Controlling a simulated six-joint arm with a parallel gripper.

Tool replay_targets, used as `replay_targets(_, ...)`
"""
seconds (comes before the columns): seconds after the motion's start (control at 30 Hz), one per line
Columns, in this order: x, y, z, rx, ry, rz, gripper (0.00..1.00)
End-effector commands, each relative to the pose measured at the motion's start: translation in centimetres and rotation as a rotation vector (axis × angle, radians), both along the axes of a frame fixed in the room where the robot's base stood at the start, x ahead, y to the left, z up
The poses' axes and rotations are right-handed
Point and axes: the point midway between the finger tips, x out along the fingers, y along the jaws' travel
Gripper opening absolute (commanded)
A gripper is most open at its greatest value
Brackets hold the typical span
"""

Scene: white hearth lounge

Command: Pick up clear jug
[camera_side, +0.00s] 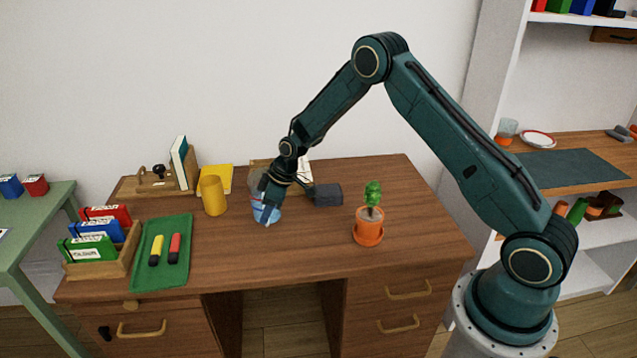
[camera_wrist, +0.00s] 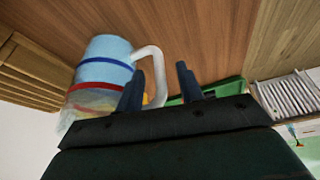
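The clear jug (camera_side: 262,214) stands on the wooden desk, with blue low down and a thin red line above it. In the wrist view the jug (camera_wrist: 104,62) is at the upper left, with its pale handle (camera_wrist: 157,62) pointing right. My gripper (camera_side: 268,208) is down at the jug and covers part of it in the side view. In the wrist view my gripper (camera_wrist: 160,70) has its two fingers apart, with the handle showing between them. I cannot tell whether a finger touches the handle.
A yellow cup (camera_side: 213,196) stands left of the jug. A dark grey block (camera_side: 327,194) is to its right, and a potted plant (camera_side: 369,228) is nearer the front right. A green tray (camera_side: 146,270) with two markers lies left. Bare desk lies in front of the jug.

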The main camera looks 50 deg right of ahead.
Motion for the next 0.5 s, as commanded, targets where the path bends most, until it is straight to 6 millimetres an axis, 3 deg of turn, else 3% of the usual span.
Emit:
replay_targets(0.4,0.00,0.00,0.03,0.000,0.000,0.000,0.37)
replay_targets(0.5,0.00,0.00,0.03,0.000,0.000,0.000,0.19)
